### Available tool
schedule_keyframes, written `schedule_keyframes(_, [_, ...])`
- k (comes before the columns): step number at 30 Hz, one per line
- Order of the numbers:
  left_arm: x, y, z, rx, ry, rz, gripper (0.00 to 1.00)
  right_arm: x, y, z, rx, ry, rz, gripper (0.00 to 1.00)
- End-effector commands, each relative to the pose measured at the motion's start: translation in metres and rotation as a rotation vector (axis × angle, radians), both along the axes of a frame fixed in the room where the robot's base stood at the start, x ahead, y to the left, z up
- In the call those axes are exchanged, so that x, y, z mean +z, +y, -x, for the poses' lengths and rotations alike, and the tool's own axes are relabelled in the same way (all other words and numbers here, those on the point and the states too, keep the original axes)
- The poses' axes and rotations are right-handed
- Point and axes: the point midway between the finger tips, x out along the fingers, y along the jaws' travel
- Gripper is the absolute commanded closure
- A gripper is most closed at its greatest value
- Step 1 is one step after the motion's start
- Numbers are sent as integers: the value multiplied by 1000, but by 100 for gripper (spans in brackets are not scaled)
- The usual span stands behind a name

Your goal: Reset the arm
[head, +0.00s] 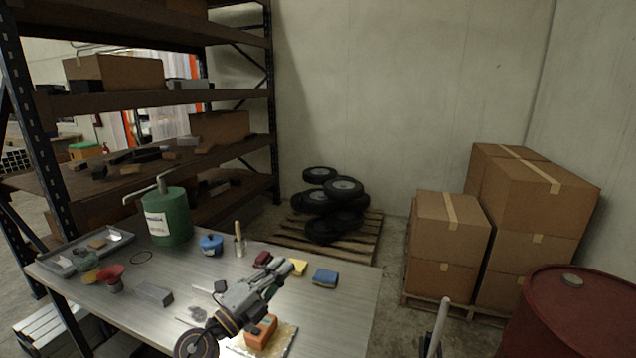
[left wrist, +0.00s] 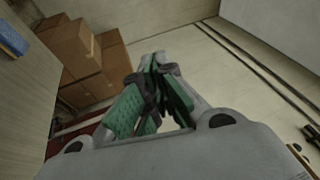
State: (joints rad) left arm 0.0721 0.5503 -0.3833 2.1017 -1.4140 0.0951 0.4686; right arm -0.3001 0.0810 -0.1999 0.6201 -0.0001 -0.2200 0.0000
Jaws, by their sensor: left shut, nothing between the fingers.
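My left gripper (head: 284,269) is above the right part of the metal workbench (head: 230,267), with its arm coming in from the lower left. In the left wrist view the gripper (left wrist: 153,88) has green ridged pads, and its fingers meet with nothing between them. An orange block (head: 262,332) sits on a light board below my arm. My right gripper is not in view.
A green canister (head: 167,216), a blue pot (head: 211,245), a red funnel (head: 111,277) and a grey tray (head: 62,262) stand on the bench. Shelving (head: 150,98) is behind left. Stacked tyres (head: 330,205), cartons (head: 450,240) and a red drum (head: 572,315) are beyond.

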Motion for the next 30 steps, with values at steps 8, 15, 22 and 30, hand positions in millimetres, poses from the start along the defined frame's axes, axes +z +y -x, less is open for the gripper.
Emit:
schedule_keyframes(8, [7,47,-2,192,102,303,100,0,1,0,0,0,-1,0])
schedule_keyframes(15, [-15,95,-1,382,245,520,100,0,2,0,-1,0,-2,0])
schedule_keyframes(22, [-58,136,11,569,429,690,100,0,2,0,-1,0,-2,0])
schedule_keyframes(30, [-126,167,43,781,698,832,100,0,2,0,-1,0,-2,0])
